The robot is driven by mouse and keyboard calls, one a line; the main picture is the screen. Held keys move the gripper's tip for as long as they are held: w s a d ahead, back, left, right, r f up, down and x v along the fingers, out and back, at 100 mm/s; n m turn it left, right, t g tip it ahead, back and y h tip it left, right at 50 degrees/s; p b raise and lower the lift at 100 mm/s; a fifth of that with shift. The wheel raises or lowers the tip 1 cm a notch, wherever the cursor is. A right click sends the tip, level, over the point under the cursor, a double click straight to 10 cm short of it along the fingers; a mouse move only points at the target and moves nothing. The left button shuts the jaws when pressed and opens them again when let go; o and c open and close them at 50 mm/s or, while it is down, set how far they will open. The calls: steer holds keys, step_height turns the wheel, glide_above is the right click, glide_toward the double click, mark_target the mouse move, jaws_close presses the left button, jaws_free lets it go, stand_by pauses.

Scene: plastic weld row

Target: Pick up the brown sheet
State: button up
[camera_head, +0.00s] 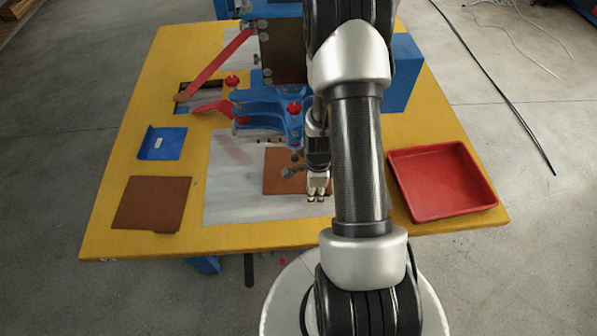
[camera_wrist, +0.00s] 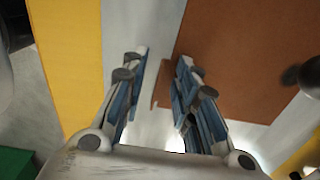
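Two brown sheets show in the head view. One brown sheet (camera_head: 281,184) lies on the pale metal plate (camera_head: 235,190) in the middle of the table and is partly hidden by my arm and a machine part. It also shows in the wrist view (camera_wrist: 245,50). The other brown sheet (camera_head: 152,204) lies flat at the table's left front. My gripper (camera_head: 317,199) is beside the middle sheet, at its near right side. In the wrist view my gripper (camera_wrist: 161,70) is open, its fingers apart, with an edge of the sheet showing between them. I cannot tell whether they touch it.
A blue and black machine with red knobs (camera_head: 270,105) stands behind the middle sheet and overhangs it. The yellow table's (camera_head: 115,185) front strip is clear.

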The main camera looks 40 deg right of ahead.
steer(key=shift+c, duration=0.2)
jaws_close()
steer(key=shift+r, duration=0.1)
stand_by(0.4)
